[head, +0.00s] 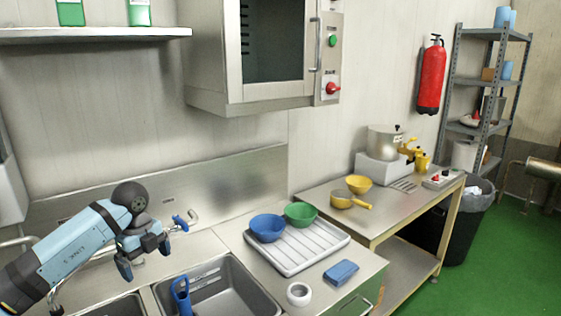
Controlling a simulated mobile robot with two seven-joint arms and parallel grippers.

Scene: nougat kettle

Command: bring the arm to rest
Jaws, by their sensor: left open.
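My left arm (75,250) is light blue and comes in from the lower left over the sink counter. My left gripper (145,260) is open with nothing between its fingers. It hangs above the metal counter near the sink (230,278), to the left of the faucet's blue handle (180,222). Its fingers point down, apart from the things below. My right gripper does not show.
A blue brush-like tool (181,292) stands in the sink. A white tray (318,250) holds a blue bowl (267,228) and a green bowl (300,215). A blue sponge (341,272) and white roll (298,294) lie nearby. A pot (383,143) stands farther right.

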